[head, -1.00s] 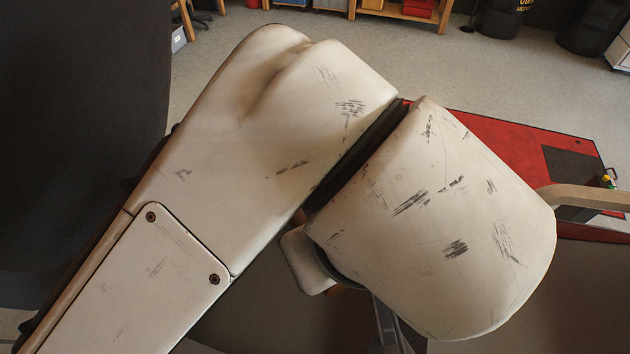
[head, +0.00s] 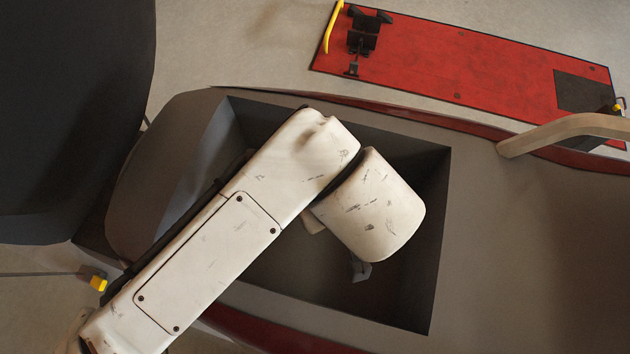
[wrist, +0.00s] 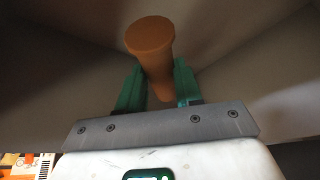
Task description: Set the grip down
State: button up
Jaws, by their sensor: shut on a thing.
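The grip (wrist: 152,45) is an orange-brown cylinder with a wider round end, seen in the wrist view. My gripper (wrist: 158,78) is shut on it, with a green finger on each side. The grip points away from the wrist, its round end facing the camera. In the head view my white arm reaches over and down into a grey, straight-walled recess (head: 405,290). There the arm hides the grip and nearly all of the gripper. Plain brownish-grey surfaces lie around the grip in the wrist view; I cannot tell whether the grip touches any of them.
The recess walls (head: 432,215) stand close around my arm. A wide grey surface (head: 530,260) lies to the right, with a beige curved bar (head: 565,132) over it. A red lift platform (head: 470,60) with a black clamp (head: 362,38) lies beyond. A dark panel (head: 70,110) is at left.

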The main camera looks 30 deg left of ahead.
jog(key=shift+f, duration=3.8)
jog(key=o, duration=1)
jog(key=shift+o, duration=0.2)
jog(key=v, duration=1.2)
